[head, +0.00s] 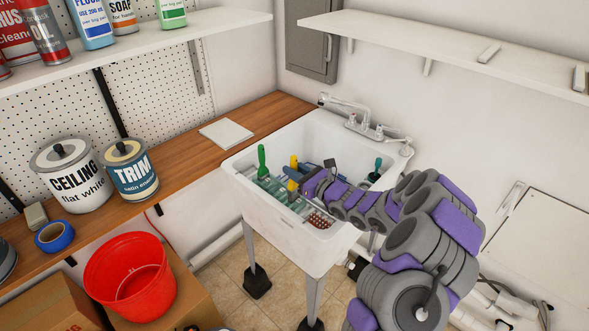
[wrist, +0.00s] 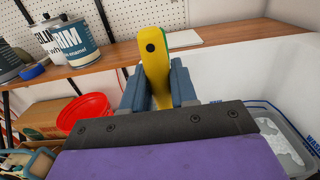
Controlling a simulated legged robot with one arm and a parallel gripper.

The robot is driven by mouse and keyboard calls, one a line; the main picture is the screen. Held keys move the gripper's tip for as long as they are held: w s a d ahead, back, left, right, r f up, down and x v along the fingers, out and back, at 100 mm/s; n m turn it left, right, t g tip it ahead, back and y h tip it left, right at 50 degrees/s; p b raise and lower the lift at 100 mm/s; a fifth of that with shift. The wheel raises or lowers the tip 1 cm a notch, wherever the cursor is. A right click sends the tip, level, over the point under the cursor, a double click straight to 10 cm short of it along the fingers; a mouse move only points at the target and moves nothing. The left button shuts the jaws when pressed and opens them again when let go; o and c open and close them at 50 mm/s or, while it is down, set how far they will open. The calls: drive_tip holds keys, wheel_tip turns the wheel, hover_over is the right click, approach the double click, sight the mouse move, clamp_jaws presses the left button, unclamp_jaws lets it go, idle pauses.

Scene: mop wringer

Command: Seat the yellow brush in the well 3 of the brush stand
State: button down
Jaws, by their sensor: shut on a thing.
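My gripper (head: 303,184), also in the wrist view (wrist: 157,85), is shut on the yellow brush, over the white sink. In the wrist view the brush handle (wrist: 155,50) stands up between the blue-grey fingers, yellow with a green side and a dark hole near its end. In the head view a yellow part of it (head: 291,186) shows at the fingers; its lower end is hidden. A teal rack-like thing (head: 270,184) in the sink looks like the brush stand. A green-handled brush (head: 262,158) stands upright there, with another yellow piece (head: 293,161) behind. I cannot tell the wells apart.
The white sink's (head: 290,236) walls surround the work area. A dark green-handled thing (head: 377,168) stands at its right. A red dotted thing (head: 320,221) lies near the front wall. The faucet (head: 365,125) is behind. A grey tub (wrist: 268,118) shows in the wrist view.

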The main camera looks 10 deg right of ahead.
drive_tip(key=shift+f+b, duration=0.45)
drive_tip(key=shift+f, duration=1.2)
drive_tip(key=c, duration=0.8)
unclamp_jaws()
drive_tip(key=shift+s+d, duration=0.1)
drive_tip(key=p+v, duration=0.3)
drive_tip(key=v, duration=1.4)
drive_tip(key=shift+f, duration=0.1)
